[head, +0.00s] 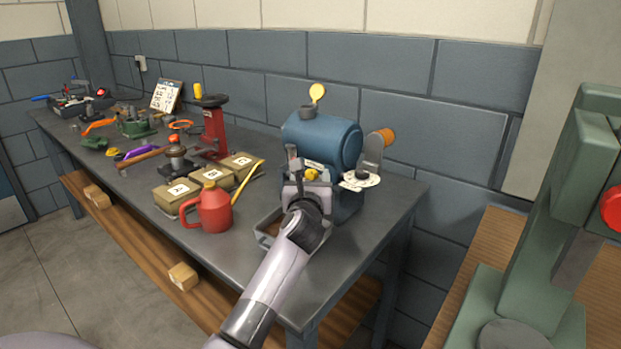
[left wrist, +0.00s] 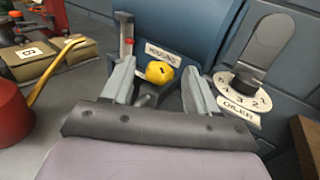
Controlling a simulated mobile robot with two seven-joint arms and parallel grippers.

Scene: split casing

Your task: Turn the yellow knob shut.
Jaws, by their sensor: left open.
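The yellow knob (head: 311,174) sits on the front of the blue casing (head: 318,137), below a label reading "HOUSING". In the left wrist view the knob (left wrist: 159,72) shows a dark mark on its face. My left gripper (head: 307,181) is open in front of the casing. In the left wrist view its two fingers (left wrist: 157,85) stand on either side of the knob, with gaps visible between finger and knob. I cannot tell how deep the fingertips reach past it. My right gripper is not in view.
A numbered dial labelled "OILER" (left wrist: 240,85) is close right of the gripper, and a lever with a red mark (left wrist: 126,42) is close left. A red oil can (head: 212,208) and several boxes (head: 178,193) stand left. A green machine (head: 535,290) is at right.

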